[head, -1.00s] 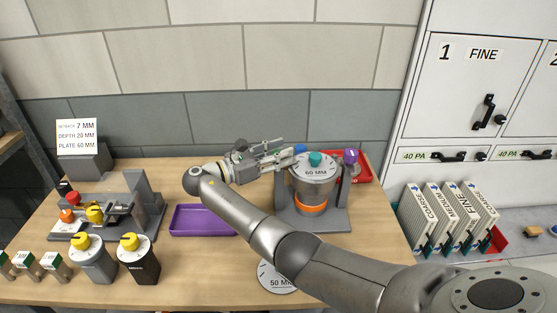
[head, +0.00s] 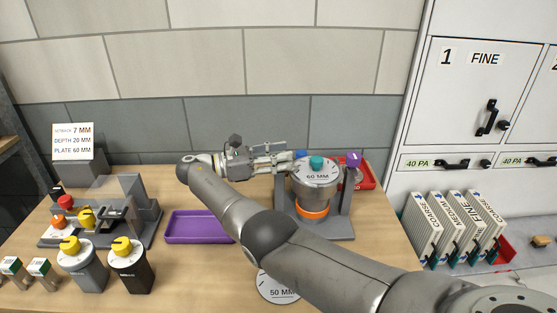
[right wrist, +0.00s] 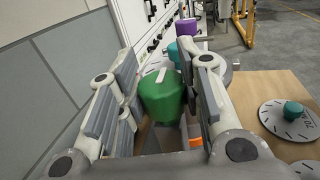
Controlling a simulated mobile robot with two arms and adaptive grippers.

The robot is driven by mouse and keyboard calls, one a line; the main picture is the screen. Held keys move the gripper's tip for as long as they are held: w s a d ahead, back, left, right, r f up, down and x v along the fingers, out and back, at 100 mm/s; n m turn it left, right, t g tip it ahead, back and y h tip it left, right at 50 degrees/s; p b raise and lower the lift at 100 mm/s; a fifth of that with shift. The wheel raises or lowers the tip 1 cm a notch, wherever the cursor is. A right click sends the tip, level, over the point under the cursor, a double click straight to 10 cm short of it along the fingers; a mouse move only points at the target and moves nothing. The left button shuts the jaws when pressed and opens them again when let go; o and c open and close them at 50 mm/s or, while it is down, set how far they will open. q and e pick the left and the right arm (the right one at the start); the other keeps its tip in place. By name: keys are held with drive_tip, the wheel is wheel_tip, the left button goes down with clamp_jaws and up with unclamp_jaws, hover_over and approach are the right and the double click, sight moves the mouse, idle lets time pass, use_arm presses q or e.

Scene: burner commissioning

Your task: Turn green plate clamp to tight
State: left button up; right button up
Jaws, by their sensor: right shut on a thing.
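The green plate clamp (right wrist: 164,100) is a green knob with a white mark on top, seen in the right wrist view. My right gripper (right wrist: 166,92) has a finger on each side of it and is shut on it. In the head view my right gripper (head: 283,160) reaches in from the left of the burner fixture (head: 325,221), and the green knob is hidden there. The plate marked 60 MM (head: 318,177) lies on top of the burner, with a teal knob (head: 316,162) at its middle. My left gripper is not in view.
A blue knob (head: 300,154) and a purple knob (head: 353,159) stand close by at the fixture. A red tray (head: 368,178) lies behind right. A purple tray (head: 200,241) and a 50 MM plate (head: 272,290) lie on the table. A tiled wall is close behind.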

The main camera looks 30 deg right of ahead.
drive_tip(key=shift+m+g, duration=0.3)
drive_tip(key=shift+g, duration=0.2)
idle(0.3)
drive_tip(key=o, duration=1)
drive_tip(key=shift+d, duration=0.15)
drive_tip(key=shift+o, duration=0.2)
drive_tip(key=shift+w+r, duration=0.1)
drive_tip(key=shift+r, duration=0.25)
wheel_tip(320, 180, up, 9)
drive_tip(key=shift+r, duration=0.15)
